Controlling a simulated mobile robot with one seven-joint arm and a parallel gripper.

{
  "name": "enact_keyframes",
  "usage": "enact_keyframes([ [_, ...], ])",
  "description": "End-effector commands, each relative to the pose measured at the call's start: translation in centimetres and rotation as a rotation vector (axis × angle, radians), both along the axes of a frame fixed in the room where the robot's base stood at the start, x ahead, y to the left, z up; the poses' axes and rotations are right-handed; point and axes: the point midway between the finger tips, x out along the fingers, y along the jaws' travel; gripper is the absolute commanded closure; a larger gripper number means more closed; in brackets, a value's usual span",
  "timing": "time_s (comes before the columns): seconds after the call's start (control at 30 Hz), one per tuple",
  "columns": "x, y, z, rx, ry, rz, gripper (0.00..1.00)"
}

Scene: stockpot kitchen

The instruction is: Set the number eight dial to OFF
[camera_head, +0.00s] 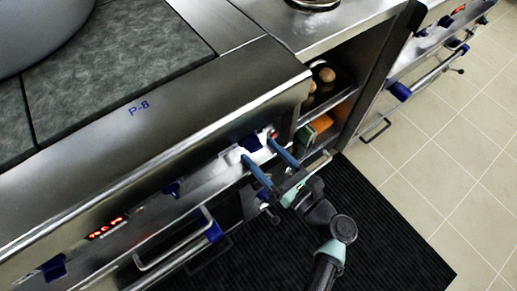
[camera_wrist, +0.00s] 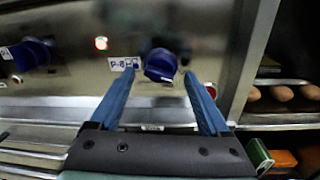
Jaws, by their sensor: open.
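The blue number eight dial (camera_head: 250,143) is on the steel front panel of the stove, near its right end. In the wrist view the dial (camera_wrist: 160,66) sits beside a "P-8" label (camera_wrist: 121,63). My gripper (camera_head: 256,149) is open, with its two blue fingers pointing at the panel. In the wrist view the fingertips (camera_wrist: 159,73) are on either side of the dial, with a gap to it on each side. Whether they reach past its face is unclear. The dial's pointer setting cannot be read.
Another blue dial (camera_head: 172,188) is farther left on the panel, near a red digital display (camera_head: 107,228). A steel handle (camera_head: 175,239) juts out below. An open shelf with round brown items (camera_head: 326,75) is to the right. A black mat (camera_head: 385,225) covers the floor.

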Motion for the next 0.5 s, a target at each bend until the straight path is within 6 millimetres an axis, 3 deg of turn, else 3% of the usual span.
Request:
enact_keyframes([
  [0.2,1.25,1.08,-0.02,-0.001,-0.001,0.001,0.20],
  [0.47,1.36,1.15,0.01,-0.001,-0.001,0.000,0.20],
  [0.5,1.36,1.14,0.01,-0.001,-0.001,0.000,0.23],
])
